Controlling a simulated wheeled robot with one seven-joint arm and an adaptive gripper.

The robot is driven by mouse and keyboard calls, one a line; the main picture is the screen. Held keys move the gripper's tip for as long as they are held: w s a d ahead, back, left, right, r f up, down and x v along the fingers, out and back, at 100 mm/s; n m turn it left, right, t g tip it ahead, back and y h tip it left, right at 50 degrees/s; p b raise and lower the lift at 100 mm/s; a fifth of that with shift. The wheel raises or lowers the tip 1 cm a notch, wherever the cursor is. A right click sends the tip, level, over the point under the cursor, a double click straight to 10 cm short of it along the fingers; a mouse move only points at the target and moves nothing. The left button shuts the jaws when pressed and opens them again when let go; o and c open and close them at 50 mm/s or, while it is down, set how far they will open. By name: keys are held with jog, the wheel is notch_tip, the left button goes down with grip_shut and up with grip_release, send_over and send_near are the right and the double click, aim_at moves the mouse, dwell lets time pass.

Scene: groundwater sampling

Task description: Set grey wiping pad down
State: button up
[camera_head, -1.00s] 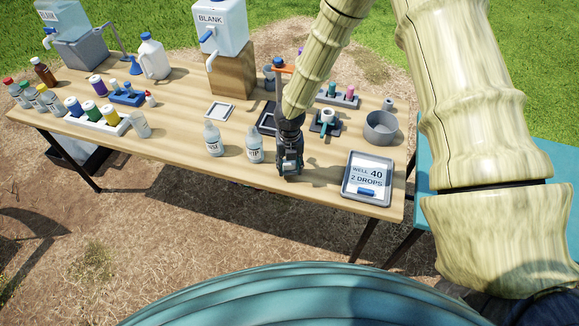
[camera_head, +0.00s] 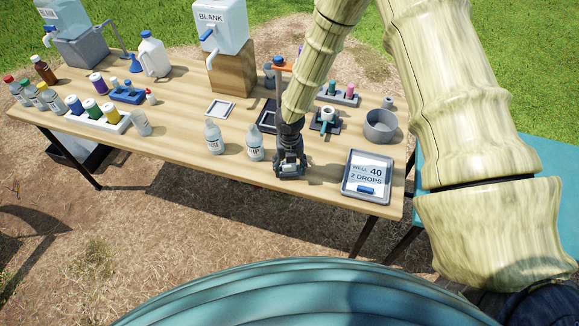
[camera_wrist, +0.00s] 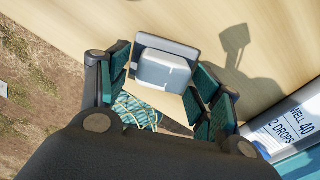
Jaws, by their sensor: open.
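The grey wiping pad (camera_wrist: 163,72) is a pale block with a darker grey back, seen in the wrist view between the fingers near the table's front edge. My gripper (camera_wrist: 165,88) is open, its teal-padded fingers spread to either side of the pad. The picture does not clearly show whether a finger still touches it or whether its underside rests fully on the wood. In the head view my gripper (camera_head: 290,170) is low over the front of the table (camera_head: 228,172), and the pad is not clearly distinguishable there.
A tray with a "WELL 40, 2 DROPS" card (camera_head: 366,178) lies right of my gripper. Two clear bottles, the nearer (camera_head: 254,142) close by, stand to its left. A dark tray (camera_head: 267,117), a teal-handled item (camera_head: 325,121) and a grey bowl (camera_head: 381,126) are behind.

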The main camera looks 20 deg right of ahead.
aim_at(290, 165)
jog(key=shift+r, duration=0.1)
notch_tip(290, 165, up, 12)
jog(key=b, duration=0.2)
jog(key=s+a+f+m+g+y, duration=0.1)
jog(key=s+a+f+m+y, duration=0.1)
jog(key=s+f+m, duration=0.7)
jog(key=s+a+f+m+y, duration=0.1)
jog(key=s+a+f+m, duration=0.2)
jog(key=s+f+m, duration=0.45)
jog(key=s+d+f+m+h, duration=0.1)
jog(key=s+d+m, duration=0.1)
jog(key=s+m, duration=0.4)
jog(key=s+d+f+m+h, duration=0.1)
jog(key=s+d+f+m, duration=0.1)
jog(key=s+m, duration=0.3)
jog(key=s+d+f+m+t+h, duration=0.1)
jog(key=s+d+m, duration=0.3)
jog(key=s+m, duration=0.2)
jog(key=shift+s+d+f+m, duration=0.25)
jog(key=shift+s+f+m, duration=0.15)
jog(key=shift+s, duration=0.5)
